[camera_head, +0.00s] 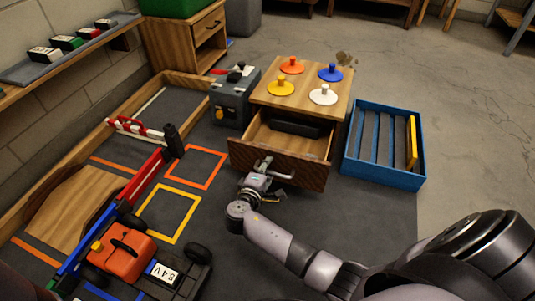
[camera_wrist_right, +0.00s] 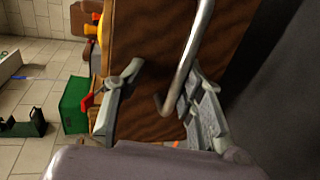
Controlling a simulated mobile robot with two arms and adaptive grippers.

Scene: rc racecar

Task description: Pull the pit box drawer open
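The pit box (camera_head: 258,97) is a wooden cabinet with its drawer (camera_head: 312,173) standing out, so the drawer's inside shows. A dark object (camera_head: 295,123) lies at the back of the drawer. The metal bar handle (camera_head: 284,175) is on the drawer front; it also shows in the right wrist view (camera_wrist_right: 190,55). My right gripper (camera_head: 264,167) is at the handle. In the right wrist view its fingers (camera_wrist_right: 160,98) are apart, with the handle's end between them, nearer the right finger. I cannot tell whether they touch it. My left gripper is not in view.
Colored knobbed discs (camera_head: 291,66) sit on the box top. A blue slotted crate (camera_head: 375,177) stands right of it, a grey case (camera_head: 232,97) left. An orange and black racecar (camera_head: 123,253) is at lower left. Dark mat lies before the drawer.

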